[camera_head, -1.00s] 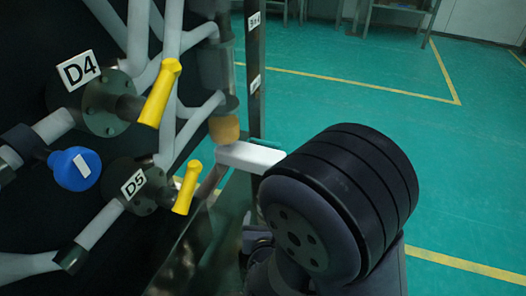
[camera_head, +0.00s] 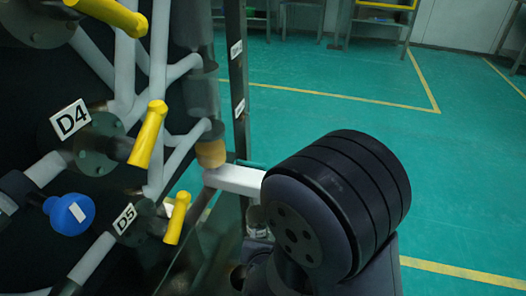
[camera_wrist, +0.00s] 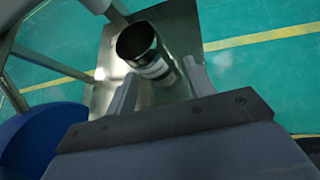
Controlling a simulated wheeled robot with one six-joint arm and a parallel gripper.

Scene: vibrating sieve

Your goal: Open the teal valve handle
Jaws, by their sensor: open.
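No teal handle can be made out on the pipe panel in the head view; the handles there are yellow or blue. A yellow handle (camera_head: 148,134) sits beside the D4 label (camera_head: 70,121), and another yellow handle (camera_head: 177,218) sits beside the D5 label (camera_head: 124,219). A blue round knob (camera_head: 69,214) is at the left. In the wrist view my gripper (camera_wrist: 160,70) is open, its two grey fingers apart with nothing held. A dark, open-topped cylinder (camera_wrist: 138,42) with a pale label lies beyond the fingertips. My gripper's fingers are not discernible in the head view.
A large blue rounded shape (camera_wrist: 40,142) is close at the left of the wrist view. A third yellow handle (camera_head: 108,14) is at the top. A dark upright post (camera_head: 237,75) edges the panel. Open green floor (camera_head: 330,75) with yellow lines lies to the right.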

